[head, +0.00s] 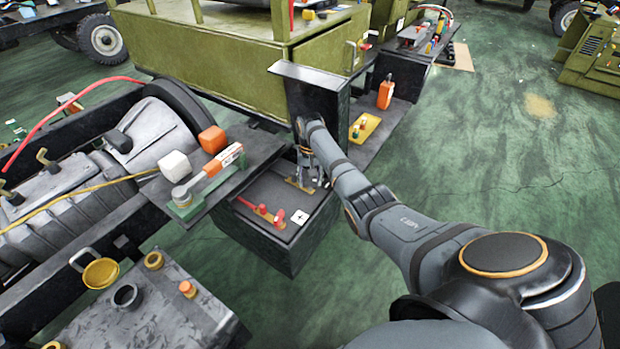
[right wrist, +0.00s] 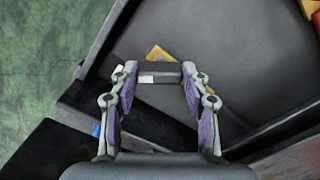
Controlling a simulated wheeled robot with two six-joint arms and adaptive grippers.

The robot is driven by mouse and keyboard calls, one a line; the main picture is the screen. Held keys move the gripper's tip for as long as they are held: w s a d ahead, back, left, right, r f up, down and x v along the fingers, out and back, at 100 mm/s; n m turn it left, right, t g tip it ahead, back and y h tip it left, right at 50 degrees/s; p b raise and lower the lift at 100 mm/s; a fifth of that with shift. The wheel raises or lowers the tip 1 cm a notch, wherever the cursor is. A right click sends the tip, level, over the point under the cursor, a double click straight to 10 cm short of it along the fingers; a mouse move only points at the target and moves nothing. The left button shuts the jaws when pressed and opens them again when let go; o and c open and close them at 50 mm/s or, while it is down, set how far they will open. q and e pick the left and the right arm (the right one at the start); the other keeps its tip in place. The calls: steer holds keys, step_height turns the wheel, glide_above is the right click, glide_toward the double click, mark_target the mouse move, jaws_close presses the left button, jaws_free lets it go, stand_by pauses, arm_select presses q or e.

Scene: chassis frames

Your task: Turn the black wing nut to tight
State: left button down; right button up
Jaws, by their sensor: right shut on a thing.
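The black wing nut (right wrist: 160,74) shows in the right wrist view as a short dark bar between the fingertips of my right gripper (right wrist: 160,77). The fingers touch it at both ends, so the gripper is shut on it. A brass-coloured plate (right wrist: 157,53) shows just beyond the nut. In the head view my right gripper (head: 313,178) reaches down to the top of a dark box (head: 270,188), by a brass strip (head: 297,186). The nut is hard to make out there behind the fingers. My left gripper is in neither view.
Red terminals (head: 262,213) and a white plus label (head: 300,216) are on the box top. A black upright panel (head: 312,92) stands close behind my gripper. A shelf with an orange-handled tool (head: 208,175) is at the left. An orange bottle (head: 385,93) stands behind right.

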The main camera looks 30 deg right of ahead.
steer(key=shift+r+m+p, duration=0.25)
steer(key=shift+m+p, duration=1.5)
steer(key=shift+m, duration=0.25)
steer(key=m+p, duration=0.1)
steer(key=m, duration=0.1)
steer(key=shift+f+m, duration=0.1)
steer(key=shift+m, duration=0.3)
steer(key=m+p, duration=0.1)
steer(key=m, duration=0.1)
steer(key=shift+m, duration=0.3)
steer(key=m+p, duration=0.1)
steer(key=m, duration=0.5)
steer(key=shift+f, duration=0.1)
steer(key=m, duration=0.4)
steer(key=shift+m+p, duration=0.3)
steer(key=shift+m, duration=0.1)
steer(key=shift+f+m, duration=0.1)
steer(key=shift+m, duration=1.7)
